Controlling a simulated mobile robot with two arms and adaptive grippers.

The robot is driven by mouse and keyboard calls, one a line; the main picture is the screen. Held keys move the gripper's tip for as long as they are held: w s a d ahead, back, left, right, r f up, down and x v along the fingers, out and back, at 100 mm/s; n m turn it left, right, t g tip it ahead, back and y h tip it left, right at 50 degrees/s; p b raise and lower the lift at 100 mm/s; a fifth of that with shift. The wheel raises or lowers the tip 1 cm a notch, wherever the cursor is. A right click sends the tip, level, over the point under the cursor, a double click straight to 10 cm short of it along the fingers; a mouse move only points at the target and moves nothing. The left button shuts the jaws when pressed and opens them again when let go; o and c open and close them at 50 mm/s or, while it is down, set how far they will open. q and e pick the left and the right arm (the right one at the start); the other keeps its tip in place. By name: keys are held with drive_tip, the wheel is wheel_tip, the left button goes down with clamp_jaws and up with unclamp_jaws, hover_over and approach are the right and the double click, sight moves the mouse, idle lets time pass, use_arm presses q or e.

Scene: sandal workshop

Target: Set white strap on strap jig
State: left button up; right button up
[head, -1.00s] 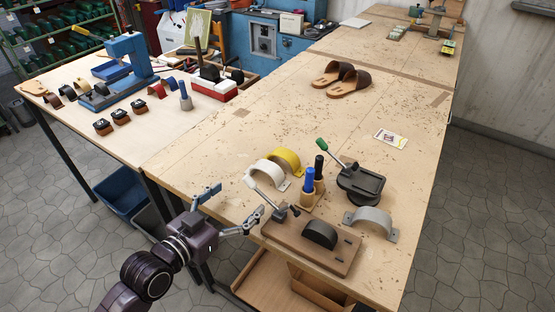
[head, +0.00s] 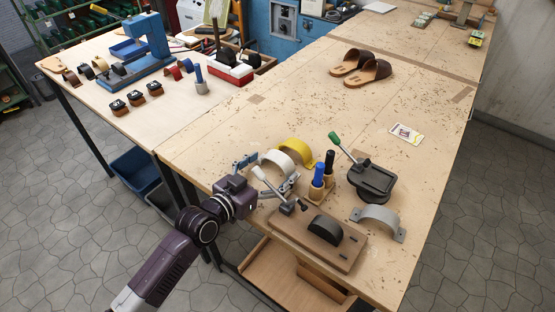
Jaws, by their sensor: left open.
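The white strap (head: 286,158) stands as an arch on the table, just in front of the yellow strap (head: 299,148). My left gripper (head: 270,172) is open at the white strap's near left side, one finger to its left and the other in front of its right part. The gripper partly hides the strap, and I cannot tell whether they touch. The strap jig (head: 341,257) is a brown board with a black rounded form (head: 325,228) and a light-handled lever clamp, nearer the table's front edge. The form is bare. My right gripper is not in view.
Blue and black handled tools (head: 318,174) stand in a wooden holder right of the white strap. A black press with a green-knobbed lever (head: 371,181) and a grey strap (head: 379,217) are farther right. Sandals (head: 368,72) lie at the back. The table's middle is clear.

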use_arm(q)
drive_tip(key=shift+c, duration=0.6)
drive_tip(key=c, duration=0.8)
drive_tip(key=shift+r, duration=0.2)
